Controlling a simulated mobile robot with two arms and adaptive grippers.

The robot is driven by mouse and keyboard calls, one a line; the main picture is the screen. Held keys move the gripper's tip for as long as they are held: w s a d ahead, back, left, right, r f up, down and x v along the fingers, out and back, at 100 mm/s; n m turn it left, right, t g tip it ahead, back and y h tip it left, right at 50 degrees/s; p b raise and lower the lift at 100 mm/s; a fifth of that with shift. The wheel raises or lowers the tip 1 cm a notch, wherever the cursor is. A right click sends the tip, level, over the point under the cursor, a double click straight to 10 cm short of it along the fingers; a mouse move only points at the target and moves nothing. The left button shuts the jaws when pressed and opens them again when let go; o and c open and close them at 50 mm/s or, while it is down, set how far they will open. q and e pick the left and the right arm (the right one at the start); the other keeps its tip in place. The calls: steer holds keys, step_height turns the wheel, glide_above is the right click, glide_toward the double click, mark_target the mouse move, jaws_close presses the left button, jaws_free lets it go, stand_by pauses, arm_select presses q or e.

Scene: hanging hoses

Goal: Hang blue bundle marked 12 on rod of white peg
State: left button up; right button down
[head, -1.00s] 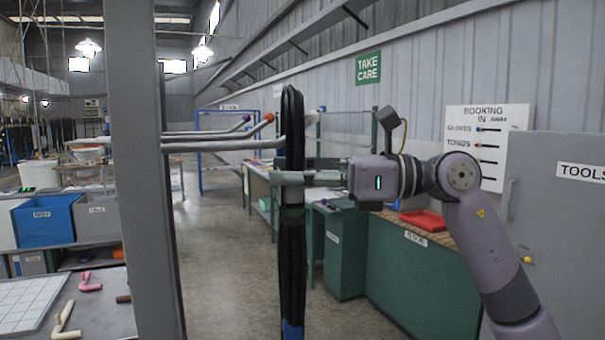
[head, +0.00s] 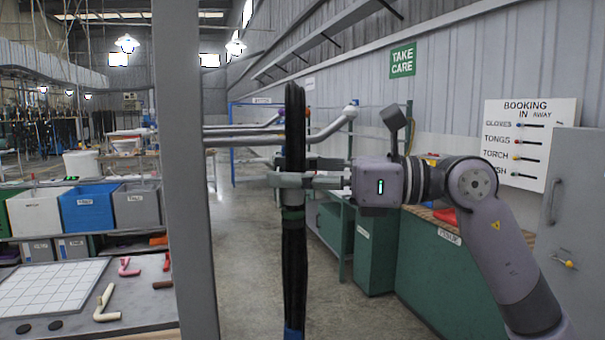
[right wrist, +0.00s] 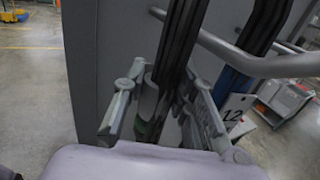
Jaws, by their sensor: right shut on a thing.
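My right gripper (head: 300,180) is shut on a dark hose bundle (head: 293,250) that hangs upright. It has a green band and a blue part at the bottom edge of the head view. The white-tipped rod (head: 330,127) runs from the grey post, crosses behind the bundle, and its upturned white end shows to the right. In the right wrist view the rod (right wrist: 270,64) passes between the gripped strands (right wrist: 178,45) and farther dark strands with a blue band (right wrist: 232,85) and a tag marked 12 (right wrist: 234,115). I cannot tell whether the bundle rests on the rod. My left gripper is not in view.
The grey post (head: 183,170) stands left of the bundle and carries other rods, partly hidden by it. A table with a white grid (head: 55,288) is at lower left. Green cabinets (head: 376,250) and a grey locker (head: 575,230) stand at right. The floor between is clear.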

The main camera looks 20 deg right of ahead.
mark_target(304, 215)
steer(key=shift+a+f+b, duration=0.2)
steer(key=shift+f+b, duration=0.2)
steer(key=shift+f, duration=0.2)
steer(key=shift+a+f+b, duration=0.15)
steer(key=shift+f+b, duration=0.2)
steer(key=shift+f, duration=0.25)
steer(key=shift+a+f+b, duration=0.15)
steer(key=shift+f+b, duration=0.7)
steer(key=shift+f, duration=0.25)
steer(key=c, duration=1.2)
jaws_free()
steer(key=shift+c, duration=0.2)
steer(key=shift+f, duration=0.25)
steer(key=v, duration=1.2)
steer(key=shift+r, duration=0.1)
